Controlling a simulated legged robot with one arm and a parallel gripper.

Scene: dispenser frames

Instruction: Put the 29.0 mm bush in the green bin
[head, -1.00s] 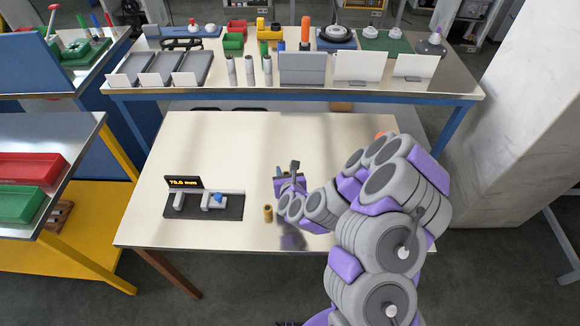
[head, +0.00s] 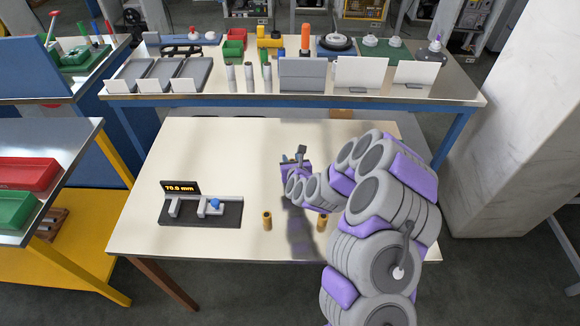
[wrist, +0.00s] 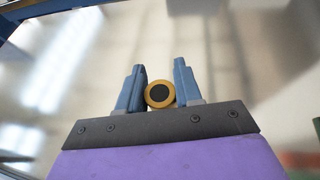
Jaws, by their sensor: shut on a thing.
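My gripper (head: 297,158) is raised over the middle of the white table. In the wrist view my gripper (wrist: 160,78) has its two blue fingers closed around a brass-coloured bush (wrist: 160,94), seen end-on with a dark hole. Two more brass bushes stand upright on the table: one (head: 267,221) left of my arm and one (head: 321,222) close beside it. Their sizes cannot be read. The green bin (head: 14,211) is at the far left on a side table, partly cut off by the picture edge.
A red bin (head: 28,173) sits behind the green one. A measuring device (head: 228,213) with a display reading 70.0 mm stands at the table's left. A gap with a yellow frame (head: 85,262) separates the tables. The back bench (head: 450,90) holds trays, cards and tools.

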